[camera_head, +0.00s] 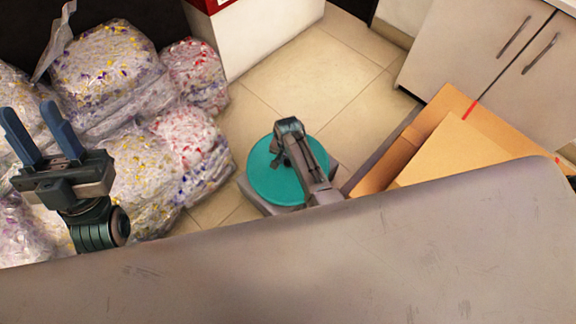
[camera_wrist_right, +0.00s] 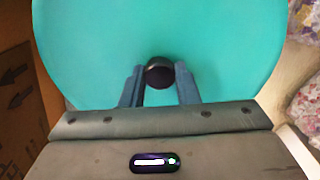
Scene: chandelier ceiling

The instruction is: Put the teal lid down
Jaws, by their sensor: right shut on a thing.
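The teal lid (camera_head: 262,178) is a round disc with a dark knob. In the head view it lies over a grey, square-edged thing on the floor; I cannot tell whether it rests on it or hangs above. My right gripper (camera_head: 283,150) is over the lid and hides part of it. In the right wrist view the teal lid (camera_wrist_right: 235,50) fills the upper picture, and the right gripper (camera_wrist_right: 160,85) is shut on its dark knob (camera_wrist_right: 160,72). My left gripper (camera_head: 38,130) is open and empty at the left, fingers pointing up.
Clear bags of coloured bits (camera_head: 110,75) are piled at the left. Open cardboard boxes (camera_head: 455,150) stand at the right, before a cabinet (camera_head: 480,60). A grey surface (camera_head: 300,265) crosses the front. Tiled floor (camera_head: 310,85) is free behind the lid.

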